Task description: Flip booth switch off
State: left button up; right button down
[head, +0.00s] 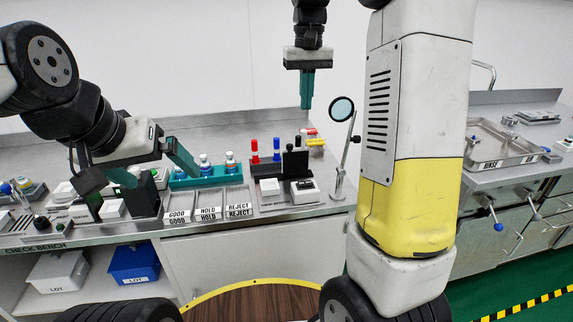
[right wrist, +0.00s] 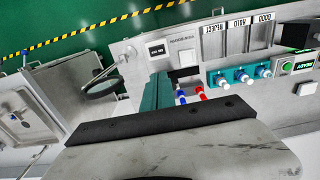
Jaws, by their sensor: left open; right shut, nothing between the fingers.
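A small black upright booth-like housing (head: 295,163) stands on the bench, right of the middle. My left gripper (head: 153,168) is open over the left of the bench.
A round magnifier (head: 342,109) on a stand is right of the booth. A teal rack (head: 210,178) of vials and labelled trays (head: 208,213) lie to the left. Red and blue pegs (head: 265,150) stand beside the booth. A rinse tray (head: 500,145) is at the right.

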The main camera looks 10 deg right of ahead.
aim_at(302, 184)
jog(key=shift+w+f, duration=0.1)
dwell(0.3)
notch_tip(302, 184, down, 24)
jog(key=shift+r, duration=0.1)
dwell(0.4)
jog(key=shift+a+f, duration=0.15)
jog(key=shift+f, duration=0.2)
dwell(0.3)
